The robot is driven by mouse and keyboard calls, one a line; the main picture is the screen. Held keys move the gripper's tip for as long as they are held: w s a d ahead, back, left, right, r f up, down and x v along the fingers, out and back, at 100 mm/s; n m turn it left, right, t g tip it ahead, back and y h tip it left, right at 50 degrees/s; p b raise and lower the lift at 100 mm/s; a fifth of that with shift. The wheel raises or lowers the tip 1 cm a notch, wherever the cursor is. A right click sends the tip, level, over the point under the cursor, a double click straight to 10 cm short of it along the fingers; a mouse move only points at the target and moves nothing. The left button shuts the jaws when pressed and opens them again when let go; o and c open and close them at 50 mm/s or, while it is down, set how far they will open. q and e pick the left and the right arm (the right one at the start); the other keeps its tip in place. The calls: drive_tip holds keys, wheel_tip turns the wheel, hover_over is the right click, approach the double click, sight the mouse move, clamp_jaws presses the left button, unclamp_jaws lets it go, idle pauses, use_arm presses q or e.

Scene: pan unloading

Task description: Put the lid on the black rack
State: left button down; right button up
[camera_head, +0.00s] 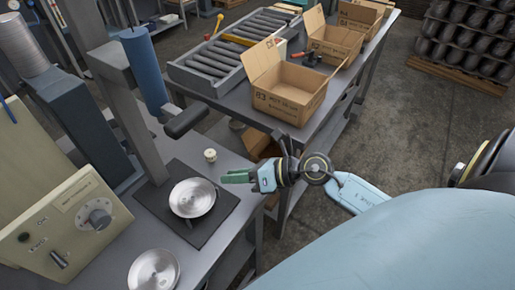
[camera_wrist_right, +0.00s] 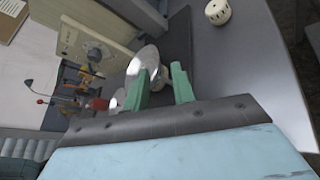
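A round shiny metal dish (camera_head: 192,198) with a small mark at its centre rests on a flat black square plate (camera_head: 222,222) on the grey bench. A second round metal dish (camera_head: 154,270) sits nearer, at the bottom of the head view. I cannot tell which is the lid. My right gripper (camera_head: 228,177), with green fingers, is just right of the first dish and apart from it. In the right wrist view, its two green fingers (camera_wrist_right: 162,90) are spread with a gap; a metal dish (camera_wrist_right: 148,62) shows beyond them. My left gripper is not in view.
A control box (camera_head: 60,225) with a dial stands left, and a column with a blue cylinder (camera_head: 143,68) rises behind the plate. A small cream knob (camera_head: 210,155) sits on the bench. Cardboard boxes (camera_head: 290,92) and a roller tray (camera_head: 235,50) fill the back table.

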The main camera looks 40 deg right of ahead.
drive_tip(key=shift+o, duration=0.3)
drive_tip(key=v, duration=0.6)
drive_tip(key=shift+b, duration=0.3)
drive_tip(key=w+a+r+m+t+b, duration=0.1)
drive_tip(key=w+r+m+t, duration=0.25)
drive_tip(key=w+r, duration=0.45)
drive_tip(key=w+a+r+m+t+b, duration=0.1)
drive_tip(key=w+r+m+t, duration=0.3)
drive_tip(key=r, duration=0.6)
drive_tip(key=n+g+h+b, duration=0.2)
drive_tip(key=g+h, duration=0.2)
drive_tip(key=g, duration=1.2)
approach(213, 195)
drive_tip(key=shift+t, duration=0.35)
drive_tip(key=x, duration=0.4)
drive_tip(key=b+x, duration=0.1)
drive_tip(key=x, duration=0.3)
drive_tip(key=shift+s+f, duration=0.2)
drive_tip(key=shift+f, duration=0.1)
